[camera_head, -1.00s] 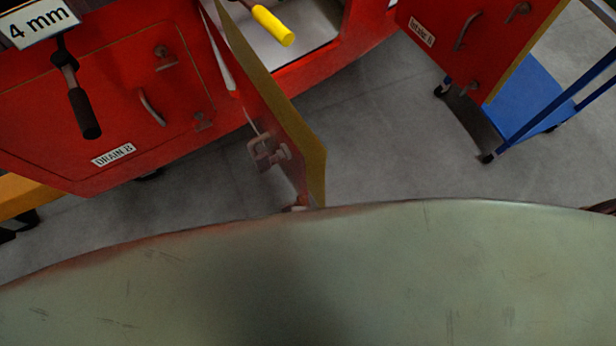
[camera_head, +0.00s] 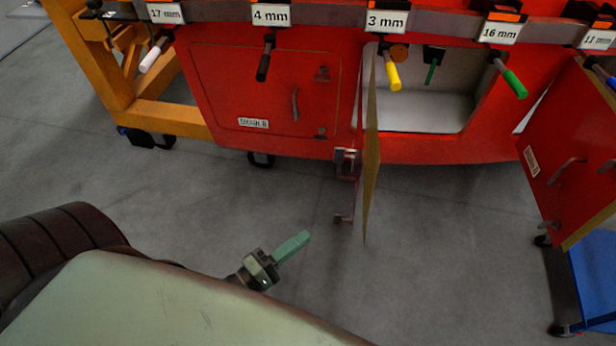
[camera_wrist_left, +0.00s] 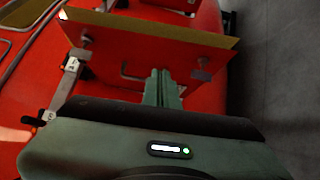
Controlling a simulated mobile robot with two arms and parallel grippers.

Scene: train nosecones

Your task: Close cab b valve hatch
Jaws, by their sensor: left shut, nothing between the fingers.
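A red hatch door with a yellowish edge (camera_head: 371,160) stands open, almost edge-on, at the left side of a lit opening (camera_head: 430,105) in the red body. Metal latches (camera_head: 346,163) stick out from its left face. Its label is not readable, so I cannot confirm that it is the cab B valve hatch. My left gripper (camera_head: 304,237) is shut and empty, left of and below the door. In the left wrist view the green fingers (camera_wrist_left: 161,88) point at the door's face (camera_wrist_left: 150,45), beside its handle (camera_wrist_left: 130,70). Contact cannot be told. My right gripper is not in view.
A shut hatch labelled DRAIN B (camera_head: 265,90) is left of the open door. Tools with coloured handles, such as a yellow one (camera_head: 393,78), hang above the opening. Another red panel (camera_head: 570,145) and a blue cart (camera_head: 595,290) stand at right. Grey floor (camera_head: 450,260) is clear.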

